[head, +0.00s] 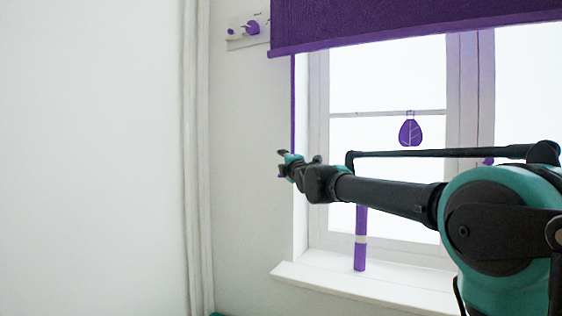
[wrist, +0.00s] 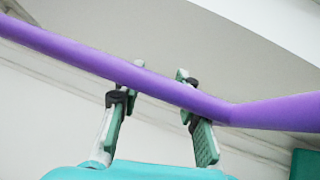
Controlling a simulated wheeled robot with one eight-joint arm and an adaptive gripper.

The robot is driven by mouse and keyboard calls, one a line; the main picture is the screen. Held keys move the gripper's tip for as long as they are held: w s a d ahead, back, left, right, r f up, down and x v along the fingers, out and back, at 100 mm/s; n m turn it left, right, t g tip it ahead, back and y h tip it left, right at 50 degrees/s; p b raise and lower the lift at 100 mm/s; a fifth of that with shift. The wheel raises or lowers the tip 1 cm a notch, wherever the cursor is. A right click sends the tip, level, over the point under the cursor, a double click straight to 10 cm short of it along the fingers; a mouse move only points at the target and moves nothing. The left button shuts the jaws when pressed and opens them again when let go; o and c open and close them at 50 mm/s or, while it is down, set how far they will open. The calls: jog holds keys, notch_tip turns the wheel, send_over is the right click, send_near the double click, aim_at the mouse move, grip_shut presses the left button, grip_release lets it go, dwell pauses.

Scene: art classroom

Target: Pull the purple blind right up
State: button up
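The purple blind (head: 400,22) covers the top of the window in the head view, its straight lower edge sloping slightly. A thin purple cord (head: 292,105) hangs from near the blind's left end down to my gripper (head: 284,162). In the wrist view the cord (wrist: 175,92) crosses in front of both fingers of my gripper (wrist: 160,72) and bends just right of them. The fingers stand apart, with a clear gap. The cord is not pinched between them; whether it touches them I cannot tell. The cord's lower end is hidden.
A wall plate with a purple knob (head: 251,27) is left of the blind. A purple leaf ornament (head: 410,133) hangs at the window. A purple stick-like object (head: 360,252) stands by the white sill (head: 350,287). The wall on the left is bare.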

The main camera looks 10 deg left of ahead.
jog(key=shift+x, duration=0.75)
grip_shut()
jog(key=c, duration=0.7)
grip_release()
jog(key=o, duration=0.7)
jog(key=v, duration=2)
